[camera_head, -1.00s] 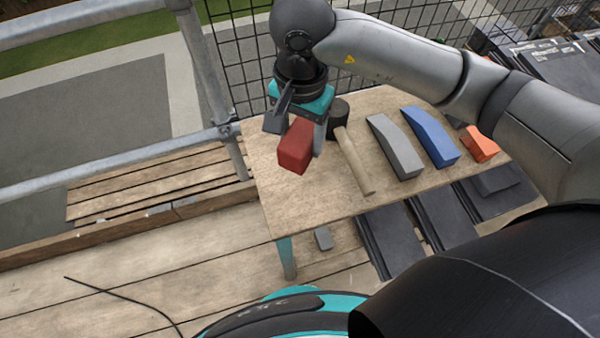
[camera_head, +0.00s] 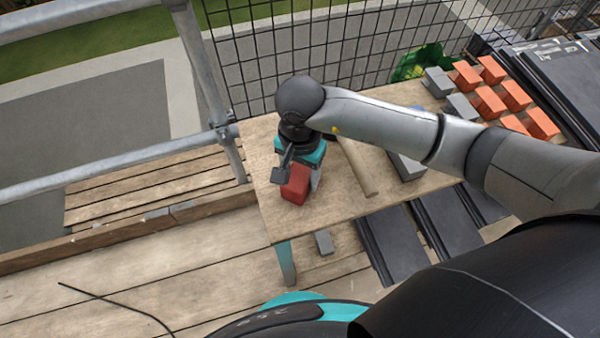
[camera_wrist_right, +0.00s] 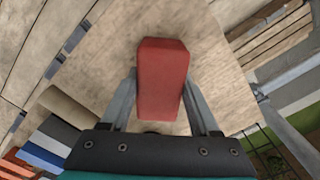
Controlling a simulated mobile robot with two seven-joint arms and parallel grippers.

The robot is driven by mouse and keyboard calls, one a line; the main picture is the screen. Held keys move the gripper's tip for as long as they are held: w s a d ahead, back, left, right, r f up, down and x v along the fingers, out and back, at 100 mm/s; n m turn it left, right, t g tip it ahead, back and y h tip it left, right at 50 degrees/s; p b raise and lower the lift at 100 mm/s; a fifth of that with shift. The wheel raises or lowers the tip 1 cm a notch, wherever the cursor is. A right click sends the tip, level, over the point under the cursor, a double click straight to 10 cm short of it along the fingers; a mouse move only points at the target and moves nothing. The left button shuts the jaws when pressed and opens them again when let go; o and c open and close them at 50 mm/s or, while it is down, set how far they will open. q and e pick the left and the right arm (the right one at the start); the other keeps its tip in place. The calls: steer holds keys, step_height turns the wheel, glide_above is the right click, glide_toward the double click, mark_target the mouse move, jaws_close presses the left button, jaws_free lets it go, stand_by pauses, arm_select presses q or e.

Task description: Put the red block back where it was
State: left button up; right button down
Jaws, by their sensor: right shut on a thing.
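The red block (camera_head: 295,184) is between the fingers of my right gripper (camera_head: 296,178), at the left end of the wooden table (camera_head: 330,212). The right wrist view shows the red block (camera_wrist_right: 162,75) gripped between both fingers of the right gripper (camera_wrist_right: 160,100), with the table top (camera_wrist_right: 205,60) beneath. I cannot tell for certain whether the block touches the table. My left gripper is not in view.
A hammer's wooden handle (camera_head: 358,167) and a grey block (camera_head: 407,166) lie right of the gripper, partly under my arm. Dark tiles (camera_head: 390,245) lie below the table. Orange blocks (camera_head: 515,95) and grey blocks stand at the back right. The table's left front is clear.

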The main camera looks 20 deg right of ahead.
mark_target(300, 172)
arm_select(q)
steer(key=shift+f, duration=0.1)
arm_select(e)
steer(key=c, duration=0.6)
jaws_free()
steer(key=shift+f, duration=0.15)
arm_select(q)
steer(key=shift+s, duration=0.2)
arm_select(e)
steer(key=o, duration=0.5)
step_height(300, 172, up, 6)
steer(key=shift+w+r+p, duration=0.1)
steer(key=shift+r+p, duration=0.15)
steer(key=shift+p, duration=0.45)
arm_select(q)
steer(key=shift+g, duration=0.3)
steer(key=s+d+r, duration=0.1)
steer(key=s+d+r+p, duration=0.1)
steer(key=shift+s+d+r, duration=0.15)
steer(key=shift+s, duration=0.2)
arm_select(e)
step_height(300, 172, up, 6)
steer(key=shift+f, duration=0.1)
